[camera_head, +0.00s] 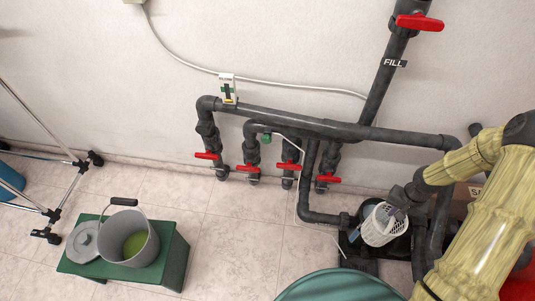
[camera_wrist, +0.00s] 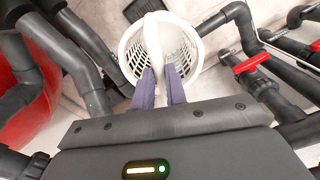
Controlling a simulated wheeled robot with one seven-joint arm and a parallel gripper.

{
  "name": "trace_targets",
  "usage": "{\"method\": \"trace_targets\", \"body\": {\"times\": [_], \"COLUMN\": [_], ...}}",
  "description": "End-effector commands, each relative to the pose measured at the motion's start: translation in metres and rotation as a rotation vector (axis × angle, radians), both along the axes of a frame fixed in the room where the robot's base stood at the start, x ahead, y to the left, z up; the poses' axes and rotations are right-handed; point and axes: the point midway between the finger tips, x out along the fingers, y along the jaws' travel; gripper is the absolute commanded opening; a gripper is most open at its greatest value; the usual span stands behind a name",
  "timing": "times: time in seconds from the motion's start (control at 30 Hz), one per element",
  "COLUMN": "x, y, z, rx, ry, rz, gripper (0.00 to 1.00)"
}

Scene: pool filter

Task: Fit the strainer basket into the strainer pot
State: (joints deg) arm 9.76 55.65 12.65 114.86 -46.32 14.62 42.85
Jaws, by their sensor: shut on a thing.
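The white strainer basket (camera_head: 381,228) is at the lower right of the head view, in front of the pipes. In the wrist view the basket (camera_wrist: 188,52) is round with slotted walls, and its white handle runs between my fingers. My gripper (camera_head: 397,205) is shut on the basket; in the wrist view the two purple-grey fingers (camera_wrist: 161,88) pinch the handle. A black housing (camera_head: 362,245), which looks like the strainer pot, shows behind and below the basket. The basket hides its opening, so I cannot tell whether the basket is above it or partly inside.
Black pipes with red valve handles (camera_head: 329,179) run along the wall and close around the basket. A teal rounded top (camera_head: 335,287) is at the bottom. A green bench (camera_head: 165,262) with a grey bucket (camera_head: 132,240) and a lid (camera_head: 84,241) stands left. The middle floor is clear.

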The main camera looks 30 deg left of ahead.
Motion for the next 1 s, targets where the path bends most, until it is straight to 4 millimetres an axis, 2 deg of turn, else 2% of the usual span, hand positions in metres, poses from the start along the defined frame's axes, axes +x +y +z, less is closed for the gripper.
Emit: {"method": "trace_targets", "body": {"times": [0.27,0.37,0.53,0.63,1.0], "x": [0.003,0.011,0.022,0.023,0.022], "y": [-0.001,-0.002,-0.002,-0.001,0.000], "z": [0.008,0.028,0.078,0.096,0.100], "rx": [-0.002,-0.007,-0.008,-0.002,0.000], "ry": [-0.005,-0.013,-0.014,-0.006,-0.001], "rz": [-0.003,-0.007,-0.008,-0.004,0.000], "gripper": [0.00,0.00,0.00,0.00,0.00]}}
